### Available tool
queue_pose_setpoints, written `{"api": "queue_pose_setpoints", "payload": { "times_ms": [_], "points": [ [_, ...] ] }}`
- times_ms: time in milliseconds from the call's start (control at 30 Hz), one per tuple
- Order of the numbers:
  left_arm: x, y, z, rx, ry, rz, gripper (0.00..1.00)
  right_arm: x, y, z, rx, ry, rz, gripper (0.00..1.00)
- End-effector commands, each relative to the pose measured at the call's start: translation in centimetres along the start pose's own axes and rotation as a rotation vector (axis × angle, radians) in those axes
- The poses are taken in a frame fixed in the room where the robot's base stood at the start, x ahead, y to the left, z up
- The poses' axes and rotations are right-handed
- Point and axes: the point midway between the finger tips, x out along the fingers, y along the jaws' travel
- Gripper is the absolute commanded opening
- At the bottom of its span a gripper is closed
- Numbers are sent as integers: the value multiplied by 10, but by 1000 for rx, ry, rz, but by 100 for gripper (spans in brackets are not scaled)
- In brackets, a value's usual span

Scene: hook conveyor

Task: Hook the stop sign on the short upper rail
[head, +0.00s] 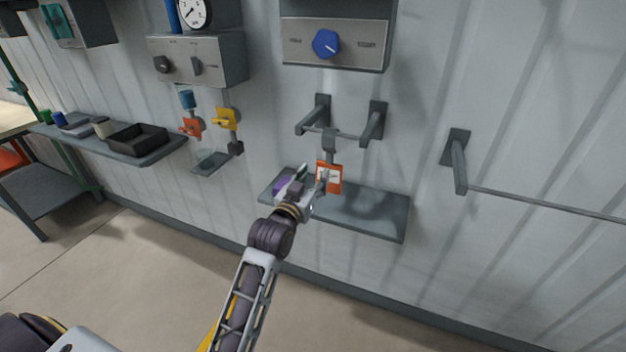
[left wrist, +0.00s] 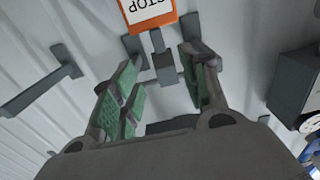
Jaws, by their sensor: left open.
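The stop sign (head: 329,177) is an orange-edged plate with a white face and a grey hook (head: 330,140) on top. The hook's top meets the short upper rail (head: 349,134), and the sign hangs below it. My left gripper (head: 318,183) is at the sign's lower left, partly in front of it, with jaws apart. In the left wrist view the sign (left wrist: 150,10) shows upside down at the top edge, lettered STOP. Its grey stem lies beyond the open green-padded fingers (left wrist: 160,88); contact cannot be told. My right gripper is not in view.
A longer rail (head: 540,203) runs to the right. A control box (head: 335,45) with a blue knob is above. Yellow and orange levers (head: 227,118) are at the left.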

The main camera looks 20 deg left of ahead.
Motion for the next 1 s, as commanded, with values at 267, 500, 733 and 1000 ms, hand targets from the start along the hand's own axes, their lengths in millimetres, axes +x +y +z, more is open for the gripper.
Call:
{"api": "queue_pose_setpoints", "payload": {
  "times_ms": [267, 500, 733, 1000],
  "points": [
    [2, 0, 0, 0, -1, 0, 45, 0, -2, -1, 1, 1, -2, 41],
    [12, 0, 0, 0, -1, 0, 45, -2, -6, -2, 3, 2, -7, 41],
    [31, 0, 0, 0, -1, 1, 45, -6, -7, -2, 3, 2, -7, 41],
    [55, 0, 0, 1, 0, 1, 45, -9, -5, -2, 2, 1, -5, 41]
  ]
}}
